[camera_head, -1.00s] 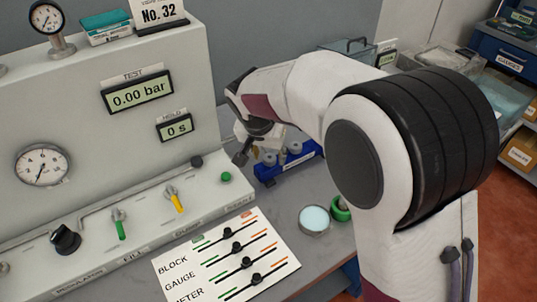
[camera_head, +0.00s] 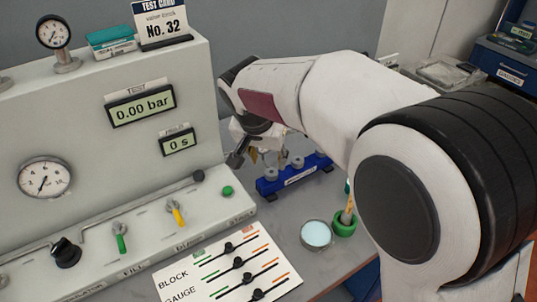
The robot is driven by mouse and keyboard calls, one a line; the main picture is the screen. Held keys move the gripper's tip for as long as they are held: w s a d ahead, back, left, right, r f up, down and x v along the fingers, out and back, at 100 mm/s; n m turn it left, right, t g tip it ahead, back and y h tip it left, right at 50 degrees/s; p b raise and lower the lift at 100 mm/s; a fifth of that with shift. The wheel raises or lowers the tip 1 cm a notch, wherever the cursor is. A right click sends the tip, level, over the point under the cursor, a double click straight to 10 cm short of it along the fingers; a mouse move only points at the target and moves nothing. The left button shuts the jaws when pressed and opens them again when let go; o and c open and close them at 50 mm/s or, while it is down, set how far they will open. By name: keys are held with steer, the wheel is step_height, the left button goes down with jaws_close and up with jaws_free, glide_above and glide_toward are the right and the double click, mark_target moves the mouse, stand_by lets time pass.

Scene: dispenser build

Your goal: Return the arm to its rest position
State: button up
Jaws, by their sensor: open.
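My arm reaches in from the right of the head view, with its large shoulder joint at the lower right. My gripper (camera_head: 244,158) hangs below the wrist, between the test panel and the blue rack. It is open, and I see nothing held in it. The gripper is above the bench and apart from the panel face, though its fingers are partly hidden by the wrist.
The grey test panel (camera_head: 70,125) fills the left. The blue rack (camera_head: 297,180) with several small fittings stands under the forearm. A round dish (camera_head: 316,234), a green cup (camera_head: 344,225) and a slider card (camera_head: 225,272) lie in front. Blue bins (camera_head: 508,62) stand at the right.

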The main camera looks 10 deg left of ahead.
steer(key=shift+n, duration=0.3)
steer(key=s+d+r, duration=0.2)
steer(key=s+d, duration=1.1)
steer(key=d, duration=0.2)
steer(key=s+d+r+t, duration=0.1)
steer(key=s+d+r, duration=0.2)
steer(key=s+d, duration=1)
steer(key=shift+s+d, duration=0.3)
steer(key=shift+d, duration=0.85)
stand_by(0.7)
